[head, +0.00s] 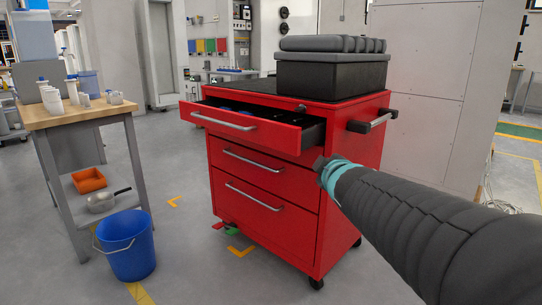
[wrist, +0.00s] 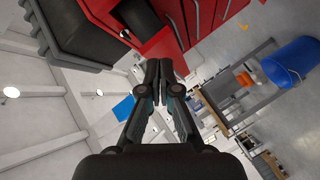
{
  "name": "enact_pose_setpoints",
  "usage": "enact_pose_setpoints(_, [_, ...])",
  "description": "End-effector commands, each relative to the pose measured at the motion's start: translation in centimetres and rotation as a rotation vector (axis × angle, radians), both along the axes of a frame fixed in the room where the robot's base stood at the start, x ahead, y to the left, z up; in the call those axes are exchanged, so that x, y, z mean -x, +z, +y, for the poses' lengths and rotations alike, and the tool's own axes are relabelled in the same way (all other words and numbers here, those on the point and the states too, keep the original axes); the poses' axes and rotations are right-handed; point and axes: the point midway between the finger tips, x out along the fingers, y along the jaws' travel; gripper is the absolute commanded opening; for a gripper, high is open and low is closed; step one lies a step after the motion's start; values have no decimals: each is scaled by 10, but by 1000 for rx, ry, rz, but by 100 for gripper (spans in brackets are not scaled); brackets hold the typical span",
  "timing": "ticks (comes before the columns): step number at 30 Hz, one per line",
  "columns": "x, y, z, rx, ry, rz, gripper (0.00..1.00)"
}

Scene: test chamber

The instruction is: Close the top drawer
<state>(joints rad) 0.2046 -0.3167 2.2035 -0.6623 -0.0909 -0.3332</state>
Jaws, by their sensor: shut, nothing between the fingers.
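The red tool cabinet (head: 262,195) stands in the middle of the head view. Its top drawer (head: 245,126) is pulled out, with a silver bar handle (head: 222,121) on its front and dark contents partly visible inside. The two lower drawers are shut. My gripper (head: 321,164) shows in front of the cabinet, just below the right end of the open drawer in the picture. In the wrist view its fingers (wrist: 160,68) are together and empty, with the red cabinet (wrist: 161,46) beyond their tips. I cannot tell whether they touch it.
A black case (head: 330,72) sits on the cabinet top. A side handle (head: 373,122) sticks out at the cabinet's right. At left stand a wooden-topped table (head: 85,112) with cups and a blue bucket (head: 126,246) on the floor. The floor between bucket and cabinet is mostly clear.

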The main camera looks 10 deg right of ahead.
Motion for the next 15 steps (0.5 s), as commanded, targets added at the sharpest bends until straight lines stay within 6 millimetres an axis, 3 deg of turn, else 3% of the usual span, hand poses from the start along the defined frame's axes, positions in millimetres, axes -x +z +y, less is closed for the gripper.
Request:
enact_pose_setpoints(1, [-22,-6,-2,84,64,-40,0])
enact_pose_setpoints(3, [-46,-2,2,203,166,-103,0])
enact_pose_setpoints(6, [-70,-4,10,346,306,-179,0])
enact_pose_setpoints(10, [-88,-13,21,474,456,-251,0])
enact_pose_setpoints(15, [-95,-20,30,554,566,-299,0])
